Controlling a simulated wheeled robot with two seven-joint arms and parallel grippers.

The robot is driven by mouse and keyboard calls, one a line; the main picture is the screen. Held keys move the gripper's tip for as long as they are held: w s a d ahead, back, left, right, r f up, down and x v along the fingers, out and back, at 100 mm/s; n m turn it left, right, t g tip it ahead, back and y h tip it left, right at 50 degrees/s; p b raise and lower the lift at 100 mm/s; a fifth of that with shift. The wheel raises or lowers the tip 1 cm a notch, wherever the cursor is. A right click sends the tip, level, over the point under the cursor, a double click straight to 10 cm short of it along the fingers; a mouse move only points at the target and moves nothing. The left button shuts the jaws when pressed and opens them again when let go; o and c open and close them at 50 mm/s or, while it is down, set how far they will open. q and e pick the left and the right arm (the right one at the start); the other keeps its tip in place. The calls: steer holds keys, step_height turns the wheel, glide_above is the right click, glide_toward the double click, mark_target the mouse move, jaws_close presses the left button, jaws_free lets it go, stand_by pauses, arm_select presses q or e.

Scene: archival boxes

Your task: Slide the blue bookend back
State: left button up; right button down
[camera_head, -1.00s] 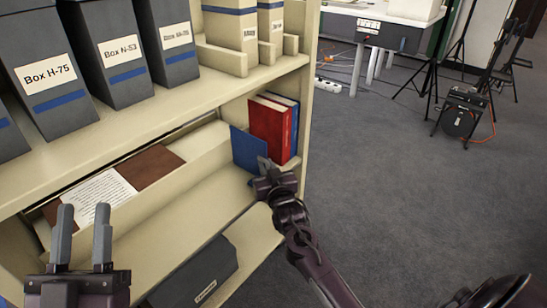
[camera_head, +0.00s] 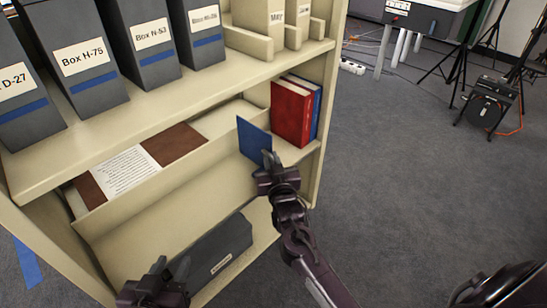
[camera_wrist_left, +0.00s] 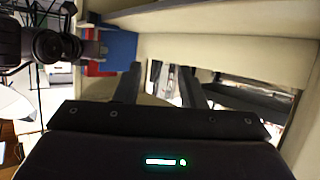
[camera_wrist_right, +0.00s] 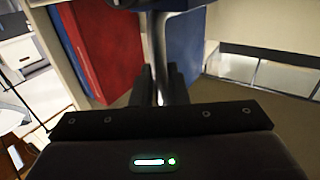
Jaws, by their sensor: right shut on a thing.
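The blue bookend (camera_head: 252,140) stands upright on the middle shelf, to the left of the red book (camera_head: 291,112). A gap shows between them. My right gripper (camera_head: 267,160) is shut on the bookend's near edge. In the right wrist view the bookend (camera_wrist_right: 182,50) runs up from between the fingers (camera_wrist_right: 163,85), with the red book (camera_wrist_right: 105,45) to its left. My left gripper (camera_head: 168,268) is open and empty, low in front of the shelf unit. In the left wrist view its fingers (camera_wrist_left: 158,85) are apart, and the bookend (camera_wrist_left: 119,52) shows beyond.
A blue book (camera_head: 317,100) stands right of the red one. A sloped shelf lip (camera_head: 190,172) with papers (camera_head: 125,170) behind it lies to the left. Labelled grey boxes (camera_head: 85,60) fill the shelf above. A dark box (camera_head: 205,262) lies below.

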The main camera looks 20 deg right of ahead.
steer(key=shift+a, duration=0.15)
steer(key=c, duration=1.5)
jaws_free()
